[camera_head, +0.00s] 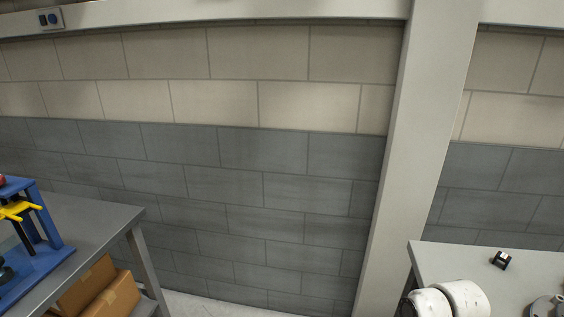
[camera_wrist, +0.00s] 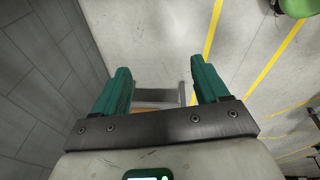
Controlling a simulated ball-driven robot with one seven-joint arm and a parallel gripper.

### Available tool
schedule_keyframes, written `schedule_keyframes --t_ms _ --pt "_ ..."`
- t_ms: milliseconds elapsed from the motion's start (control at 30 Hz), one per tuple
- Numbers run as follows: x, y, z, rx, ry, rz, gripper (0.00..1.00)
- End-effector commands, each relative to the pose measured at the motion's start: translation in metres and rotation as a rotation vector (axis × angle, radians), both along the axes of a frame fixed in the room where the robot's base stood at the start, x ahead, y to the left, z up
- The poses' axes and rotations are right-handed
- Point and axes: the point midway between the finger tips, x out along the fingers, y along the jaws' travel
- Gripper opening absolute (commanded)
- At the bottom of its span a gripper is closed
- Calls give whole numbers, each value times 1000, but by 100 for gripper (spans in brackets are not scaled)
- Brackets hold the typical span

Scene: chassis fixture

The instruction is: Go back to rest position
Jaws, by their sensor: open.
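My gripper (camera_wrist: 157,88) shows in the wrist view, with two green fingers spread apart and nothing between them. It points toward the floor, with a grey wall to the left. The head view does not show the gripper's fingers. White rounded parts of my arm show at the bottom right of the head view.
A grey table (camera_head: 95,222) at the left bears a blue fixture (camera_head: 45,262) with a yellow part (camera_head: 18,210). Cardboard boxes (camera_head: 105,290) sit beneath it. Another table (camera_head: 450,262) at right holds a small black part (camera_head: 501,260). A pillar (camera_head: 418,140) stands between.

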Motion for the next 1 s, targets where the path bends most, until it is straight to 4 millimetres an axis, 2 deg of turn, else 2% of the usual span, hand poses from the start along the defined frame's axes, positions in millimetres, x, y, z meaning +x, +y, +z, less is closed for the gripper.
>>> schedule_keyframes --t_ms 33,100,267,400,500,600,733,1000 --pt "-17 16 -17 30 15 -89 74" --pt "-41 30 -33 64 36 -252 74" --pt "-105 44 -65 106 98 -645 74" --pt "-169 37 -85 97 145 -991 74" --pt "-210 23 -91 73 157 -1215 74" --pt "-242 8 -92 43 151 -1390 74" --pt "-267 -7 -90 18 134 -1532 74" --pt "-267 -7 -90 18 134 -1532 74"
